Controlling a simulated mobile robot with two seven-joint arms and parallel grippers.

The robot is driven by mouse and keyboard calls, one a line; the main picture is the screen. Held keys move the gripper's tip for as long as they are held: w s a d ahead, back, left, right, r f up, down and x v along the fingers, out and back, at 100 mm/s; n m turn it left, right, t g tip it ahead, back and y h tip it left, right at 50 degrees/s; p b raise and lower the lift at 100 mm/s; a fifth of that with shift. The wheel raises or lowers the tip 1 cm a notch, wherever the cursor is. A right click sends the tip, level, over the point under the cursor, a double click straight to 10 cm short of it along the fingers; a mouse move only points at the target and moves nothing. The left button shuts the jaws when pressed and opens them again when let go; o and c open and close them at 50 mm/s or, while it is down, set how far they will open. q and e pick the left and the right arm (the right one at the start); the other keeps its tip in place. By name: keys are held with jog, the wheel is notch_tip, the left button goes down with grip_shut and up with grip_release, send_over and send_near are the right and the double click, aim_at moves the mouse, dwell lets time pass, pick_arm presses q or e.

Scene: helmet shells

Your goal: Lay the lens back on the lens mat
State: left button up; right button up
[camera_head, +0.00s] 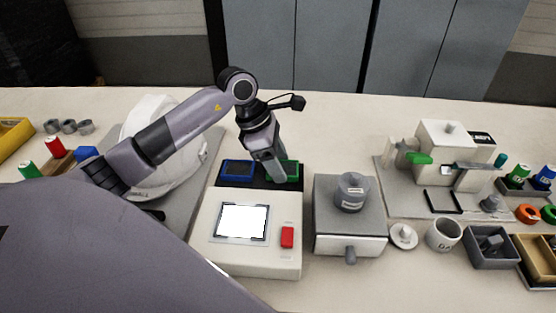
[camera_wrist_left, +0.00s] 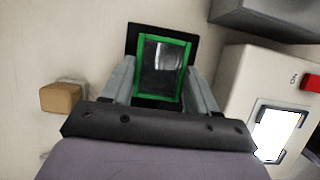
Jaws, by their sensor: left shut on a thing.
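The green-framed lens (camera_wrist_left: 161,68) lies between the fingers of my left gripper (camera_wrist_left: 160,88) in the left wrist view. In the head view its green edge (camera_head: 292,171) shows beside the left gripper (camera_head: 274,174), which is shut on it and points down. The black lens mat (camera_wrist_left: 134,38) is directly behind the lens. In the head view the mat (camera_head: 260,186) lies behind the white light box, with a blue-framed lens (camera_head: 237,169) on its left part. I cannot tell whether the green lens touches the mat. My right gripper is out of view.
The white light box (camera_head: 262,263) with lit screen and red button stands in front of the mat. A grey box (camera_head: 349,239) with a round weight stands right of it. A white helmet shell (camera_head: 158,116) is left, partly behind my arm. A brown block (camera_wrist_left: 61,97) is near the gripper.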

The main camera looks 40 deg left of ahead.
pick_arm(q)
jog(key=shift+f, duration=0.1)
jog(key=shift+f+b, duration=0.35)
jog(key=o, duration=1.1)
jog(key=shift+o, duration=0.2)
jog(key=shift+r, duration=0.1)
jog(key=v, duration=0.7)
jog(key=shift+s, duration=0.1)
